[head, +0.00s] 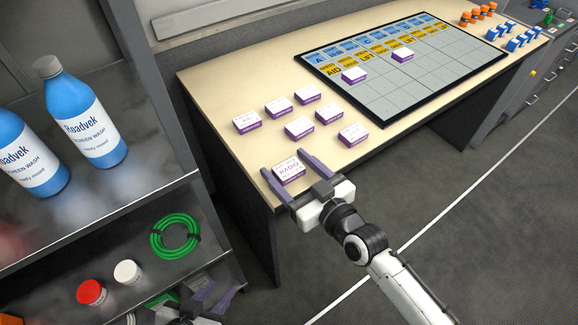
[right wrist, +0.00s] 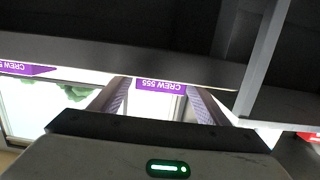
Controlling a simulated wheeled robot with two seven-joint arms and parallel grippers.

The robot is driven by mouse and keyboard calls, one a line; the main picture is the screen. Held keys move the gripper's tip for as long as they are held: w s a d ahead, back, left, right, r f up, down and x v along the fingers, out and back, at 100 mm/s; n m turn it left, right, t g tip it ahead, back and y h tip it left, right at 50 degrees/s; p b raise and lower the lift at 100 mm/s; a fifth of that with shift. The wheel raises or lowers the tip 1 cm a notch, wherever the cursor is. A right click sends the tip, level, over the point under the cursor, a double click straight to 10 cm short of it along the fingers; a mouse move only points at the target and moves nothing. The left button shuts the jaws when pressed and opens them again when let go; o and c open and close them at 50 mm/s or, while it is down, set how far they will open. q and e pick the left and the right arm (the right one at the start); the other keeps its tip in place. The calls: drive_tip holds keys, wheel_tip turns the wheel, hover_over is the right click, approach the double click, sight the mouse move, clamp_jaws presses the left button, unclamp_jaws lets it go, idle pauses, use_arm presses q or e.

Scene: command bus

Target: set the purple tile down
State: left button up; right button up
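Near the front left corner of the desk, a tile (head: 289,170) with purple sides and a white top reading RADIO sits between the two purple fingers of my right gripper (head: 292,170). In the head view the fingers stand apart, with narrow gaps beside the tile. In the right wrist view the tile's purple side (right wrist: 160,86) reads CREW 555, upside down, between the fingertips (right wrist: 158,92). It looks level with the desk top, just inside the edge. My left gripper (head: 212,295) is partly in view at the bottom, low by the shelf; its opening is unclear.
Several similar tiles (head: 299,128) lie on the desk (head: 222,80) beyond the gripper. A gridded board (head: 375,100) with blue and yellow labels holds two tiles. Orange and blue pieces stand at the far right. A shelf (head: 120,200) with blue bottles (head: 85,115) and a green cable coil (head: 175,236) stands left.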

drive_tip(key=shift+f+b, duration=0.1)
drive_tip(key=shift+b, duration=0.25)
drive_tip(key=v, duration=1)
drive_tip(key=shift+s, duration=0.2)
